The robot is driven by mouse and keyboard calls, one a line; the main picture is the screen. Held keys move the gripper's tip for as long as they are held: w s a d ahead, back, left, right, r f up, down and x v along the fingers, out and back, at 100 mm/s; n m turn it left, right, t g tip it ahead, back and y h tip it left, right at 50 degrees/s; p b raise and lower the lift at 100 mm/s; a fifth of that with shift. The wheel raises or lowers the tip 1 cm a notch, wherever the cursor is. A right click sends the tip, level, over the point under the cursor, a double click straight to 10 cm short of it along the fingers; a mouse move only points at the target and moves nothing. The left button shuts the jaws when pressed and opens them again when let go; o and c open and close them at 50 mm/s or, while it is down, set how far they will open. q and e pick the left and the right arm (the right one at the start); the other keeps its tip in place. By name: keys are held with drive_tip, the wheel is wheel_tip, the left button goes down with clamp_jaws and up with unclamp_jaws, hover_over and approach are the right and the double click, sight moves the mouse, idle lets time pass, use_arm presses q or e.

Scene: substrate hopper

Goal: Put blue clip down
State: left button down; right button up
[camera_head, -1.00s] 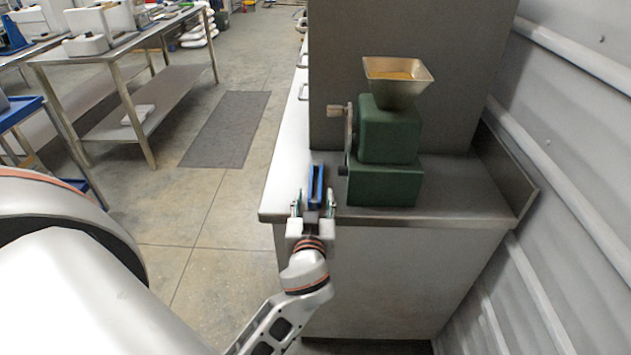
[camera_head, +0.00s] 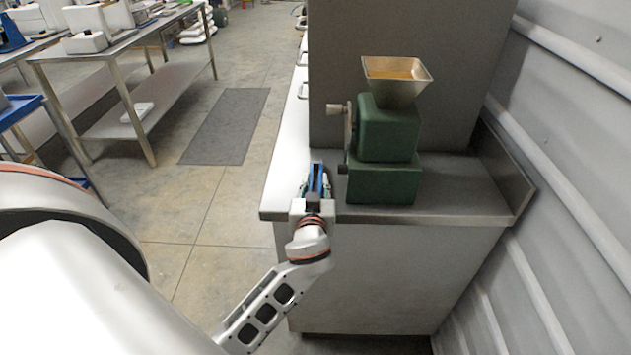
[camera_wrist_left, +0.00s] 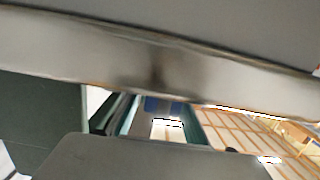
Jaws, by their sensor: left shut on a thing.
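The blue clip (camera_head: 317,177) is a narrow blue piece over the front left part of the steel counter (camera_head: 440,212). My left gripper (camera_head: 316,188) is shut on it, with a finger on each side. I cannot tell whether the clip touches the counter top. In the left wrist view a bit of blue (camera_wrist_left: 160,104) shows between the dark fingers, and most of the clip is hidden. My right gripper is not in view.
A green mill (camera_head: 386,150) with a metal hopper (camera_head: 397,80) stands on the counter just right of the gripper. A tall grey cabinet (camera_head: 450,60) rises behind it. The counter right of the mill is clear. A corrugated wall (camera_head: 580,150) bounds the right side.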

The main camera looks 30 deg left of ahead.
use_arm(q)
drive_tip(key=shift+r, duration=0.35)
wheel_tip(320, 180, up, 9)
drive_tip(key=p, duration=0.1)
drive_tip(key=shift+r+p, duration=0.2)
drive_tip(key=shift+p, duration=0.2)
